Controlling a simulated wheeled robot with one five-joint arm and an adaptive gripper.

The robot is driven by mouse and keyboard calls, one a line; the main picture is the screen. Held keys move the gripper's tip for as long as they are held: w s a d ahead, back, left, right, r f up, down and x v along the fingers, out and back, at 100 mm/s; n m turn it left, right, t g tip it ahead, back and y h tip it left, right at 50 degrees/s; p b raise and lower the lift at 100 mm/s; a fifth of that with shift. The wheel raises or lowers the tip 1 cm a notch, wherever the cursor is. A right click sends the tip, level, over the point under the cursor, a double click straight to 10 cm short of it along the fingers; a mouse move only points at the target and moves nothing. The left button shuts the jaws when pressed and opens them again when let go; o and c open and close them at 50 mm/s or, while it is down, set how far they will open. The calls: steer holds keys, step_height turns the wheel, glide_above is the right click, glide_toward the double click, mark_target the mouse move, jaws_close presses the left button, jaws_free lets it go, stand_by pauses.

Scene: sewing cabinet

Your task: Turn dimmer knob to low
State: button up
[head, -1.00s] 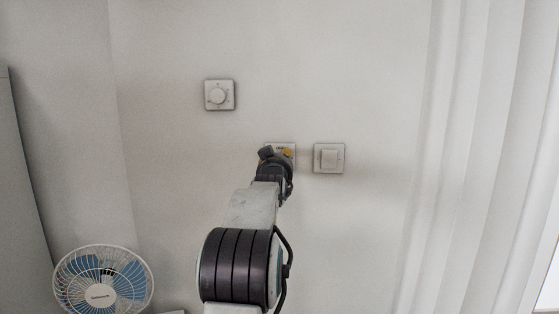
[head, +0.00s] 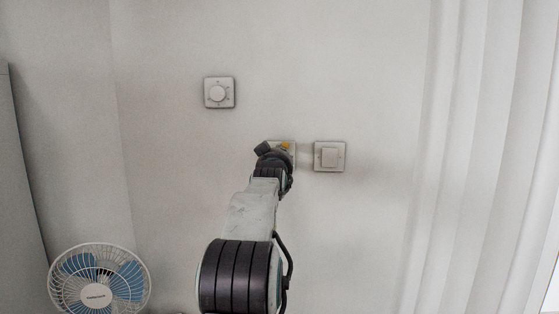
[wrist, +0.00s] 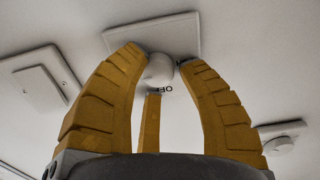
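The dimmer knob (wrist: 158,70) is a white round knob on a square white wall plate (wrist: 185,30), with part of an "OFF" mark readable below it in the wrist view. My gripper (wrist: 162,68) has yellow ribbed fingers closed around the knob; the left fingertip overlaps its edge, the right tip is at its other side, and a third finger is below. In the head view my gripper (head: 273,149) covers the knob and most of its plate (head: 290,144). The knob's pointer and exact setting cannot be made out.
A rocker switch (head: 329,157) is on the wall just right of my gripper. A round dial (head: 218,93) is on a plate up and to the left. A blue-bladed fan (head: 98,282) stands at the lower left. White curtains (head: 480,150) hang at the right.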

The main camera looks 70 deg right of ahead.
steer(key=o, duration=0.4)
steer(key=shift+o, duration=0.2)
steer(key=shift+f, duration=0.1)
steer(key=shift+a, duration=0.1)
steer(key=v, duration=1.1)
steer(key=shift+a, duration=0.4)
